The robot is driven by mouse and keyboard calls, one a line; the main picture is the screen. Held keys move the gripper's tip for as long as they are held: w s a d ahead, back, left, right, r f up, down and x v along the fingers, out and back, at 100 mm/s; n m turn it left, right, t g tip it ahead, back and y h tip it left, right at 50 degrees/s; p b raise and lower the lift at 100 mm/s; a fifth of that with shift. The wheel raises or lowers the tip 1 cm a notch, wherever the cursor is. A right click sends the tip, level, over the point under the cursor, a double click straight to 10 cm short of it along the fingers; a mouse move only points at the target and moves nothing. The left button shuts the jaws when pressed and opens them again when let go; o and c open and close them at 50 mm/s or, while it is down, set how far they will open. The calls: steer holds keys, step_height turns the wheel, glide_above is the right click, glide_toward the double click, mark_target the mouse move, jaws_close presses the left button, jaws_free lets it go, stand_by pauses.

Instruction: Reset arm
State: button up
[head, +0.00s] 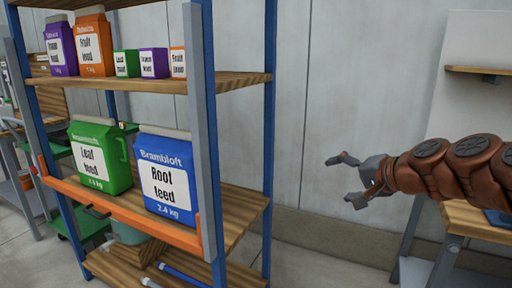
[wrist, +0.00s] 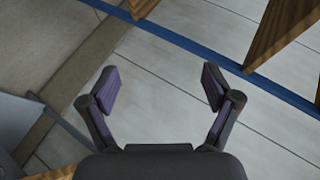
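My gripper (head: 345,180) is at the end of my brown arm, which reaches in from the right edge of the head view. It points left toward the shelf rack, with a clear gap between them. In the wrist view my gripper (wrist: 159,90) has its two fingers spread wide apart.
A shelf rack (head: 240,80) with blue posts stands at left. A wooden bench (head: 475,221) stands at right. The wall behind my gripper is bare.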

steer(key=s+a+f+n+g+h+p, duration=0.1)
steer(key=s+a+n+g+p, duration=0.3)
steer(key=s, duration=0.4)
steer(key=s+a+f+n+g+h+p, duration=0.1)
steer(key=s+a+n+g+p, duration=0.15)
steer(key=s+a+p, duration=0.55)
steer(key=s+d+n+g+h+p, duration=0.1)
steer(key=s+d+g+h+p, duration=0.1)
steer(key=s, duration=0.7)
steer(key=s+d+n+g+h+p, duration=0.1)
steer(key=s+d+g+h+p, duration=0.1)
steer(key=s+d+g+p, duration=0.2)
steer(key=s+d, duration=0.3)
steer(key=s, duration=0.3)
steer(key=shift+s+f, duration=0.15)
steer(key=shift+f, duration=0.2)
steer(key=shift+d, duration=0.1)
